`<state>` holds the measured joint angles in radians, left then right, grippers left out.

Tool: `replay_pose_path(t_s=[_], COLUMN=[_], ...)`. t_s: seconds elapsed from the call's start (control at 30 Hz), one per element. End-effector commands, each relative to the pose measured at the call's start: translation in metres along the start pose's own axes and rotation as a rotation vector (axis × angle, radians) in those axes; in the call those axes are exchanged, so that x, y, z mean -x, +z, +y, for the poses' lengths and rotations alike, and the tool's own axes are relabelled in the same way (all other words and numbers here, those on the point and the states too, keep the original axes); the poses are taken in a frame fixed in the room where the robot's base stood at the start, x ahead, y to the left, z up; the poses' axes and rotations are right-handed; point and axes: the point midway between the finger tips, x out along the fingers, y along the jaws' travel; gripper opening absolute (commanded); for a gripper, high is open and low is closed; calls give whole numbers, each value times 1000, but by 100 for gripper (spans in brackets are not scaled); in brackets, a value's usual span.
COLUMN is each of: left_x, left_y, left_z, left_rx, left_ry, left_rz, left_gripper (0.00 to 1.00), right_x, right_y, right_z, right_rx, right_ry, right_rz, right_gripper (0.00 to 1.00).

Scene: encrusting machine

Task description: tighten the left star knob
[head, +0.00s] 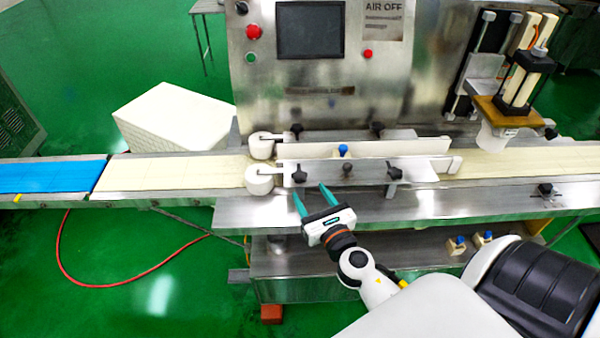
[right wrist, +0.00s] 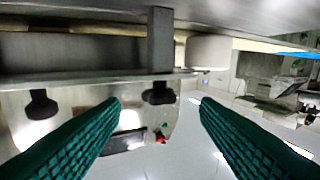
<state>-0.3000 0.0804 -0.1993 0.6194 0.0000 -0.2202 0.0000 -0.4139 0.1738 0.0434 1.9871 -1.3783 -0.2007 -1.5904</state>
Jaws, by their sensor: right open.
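The left star knob (head: 298,175) is a dark knob on the front guide rail (head: 325,173), near its left end. My right gripper (head: 312,190) is in front of that rail, with its two green fingers pointing at the rail. The fingers are spread wide with nothing held. In the right wrist view, which looks upside down, a dark knob (right wrist: 158,93) shows between the open fingers and beyond their tips, apart from them. Another dark knob (right wrist: 40,105) is at the left there. I cannot tell for sure which rail these belong to. My left gripper is not in view.
Another dark knob (head: 393,174) sits farther right on the front rail. White rollers (head: 259,180) stand at the rails' left end and also show in the right wrist view (right wrist: 208,52). A cream belt (head: 170,172) runs between the rails. The steel ledge (head: 440,204) is mostly clear.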

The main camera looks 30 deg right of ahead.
Motion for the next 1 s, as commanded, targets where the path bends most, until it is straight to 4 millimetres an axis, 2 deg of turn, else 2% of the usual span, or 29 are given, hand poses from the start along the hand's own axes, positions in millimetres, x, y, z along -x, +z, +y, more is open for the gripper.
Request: replay_pose_path(t_s=[0.03, 0.1, 0.3, 0.5, 0.77, 1.0], left_x=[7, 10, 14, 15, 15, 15], left_y=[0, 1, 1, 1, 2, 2], left_z=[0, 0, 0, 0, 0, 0], left_rx=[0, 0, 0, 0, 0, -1], left_ry=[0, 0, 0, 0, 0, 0], left_rz=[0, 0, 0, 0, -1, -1], left_gripper=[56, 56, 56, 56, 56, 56], right_x=[-12, -26, -57, -69, -70, -70], right_y=[-5, -3, -2, 0, 0, 0], right_z=[0, 0, 0, 0, 0, 0], right_rx=[-1, -1, -1, -3, -3, -3], right_ry=[0, 1, 1, 0, 1, 1], right_rz=[3, 2, 1, 0, -1, -1], right_gripper=[56, 56, 56, 56, 56, 19])
